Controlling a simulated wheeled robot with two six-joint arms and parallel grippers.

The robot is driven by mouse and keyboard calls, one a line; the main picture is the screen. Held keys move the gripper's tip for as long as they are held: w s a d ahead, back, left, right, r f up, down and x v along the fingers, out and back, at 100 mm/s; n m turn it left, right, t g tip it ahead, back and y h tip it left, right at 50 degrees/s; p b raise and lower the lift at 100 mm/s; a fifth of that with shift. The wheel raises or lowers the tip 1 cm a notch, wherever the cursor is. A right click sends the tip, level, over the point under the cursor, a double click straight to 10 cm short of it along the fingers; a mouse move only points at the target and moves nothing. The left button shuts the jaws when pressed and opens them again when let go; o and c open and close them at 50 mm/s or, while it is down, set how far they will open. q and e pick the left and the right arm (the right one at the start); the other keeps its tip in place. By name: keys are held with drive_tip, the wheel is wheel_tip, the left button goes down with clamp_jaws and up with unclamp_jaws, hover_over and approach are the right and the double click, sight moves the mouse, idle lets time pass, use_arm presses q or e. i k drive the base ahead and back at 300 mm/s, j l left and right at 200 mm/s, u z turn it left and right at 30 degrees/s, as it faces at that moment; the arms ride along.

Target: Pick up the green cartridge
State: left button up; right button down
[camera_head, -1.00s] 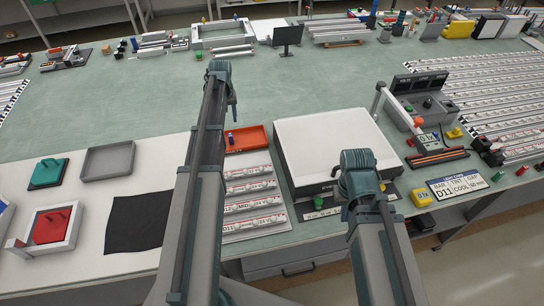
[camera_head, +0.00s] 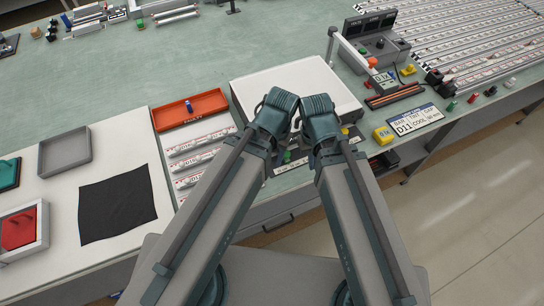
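A small dark green cylinder (camera_head: 472,98), which may be the green cartridge, stands among other small cylinders near the front edge at the right. A green knob-like piece (camera_head: 287,156) also shows at the front of the white-topped box, partly hidden by my arms. My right gripper (camera_head: 318,108) is over the front part of the box, apart from the dark green cylinder. My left gripper (camera_head: 280,103) is close beside it on the left. Both are seen from behind, so their fingers and anything between them are hidden.
The white-topped box (camera_head: 300,76) lies beyond my grippers. An orange tray (camera_head: 190,109), a grey tray (camera_head: 65,151) and a black cloth (camera_head: 118,204) are at the left. A yellow block (camera_head: 383,135) and a label plate (camera_head: 414,119) are right.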

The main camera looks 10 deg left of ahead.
sight(453, 104)
drive_tip(key=k, duration=0.5)
drive_tip(key=i+l+z, duration=0.25)
drive_tip(key=l+z, duration=0.25)
drive_tip(key=i+l+z, duration=0.25)
drive_tip(key=z, duration=0.2)
drive_tip(key=i+j, duration=0.05)
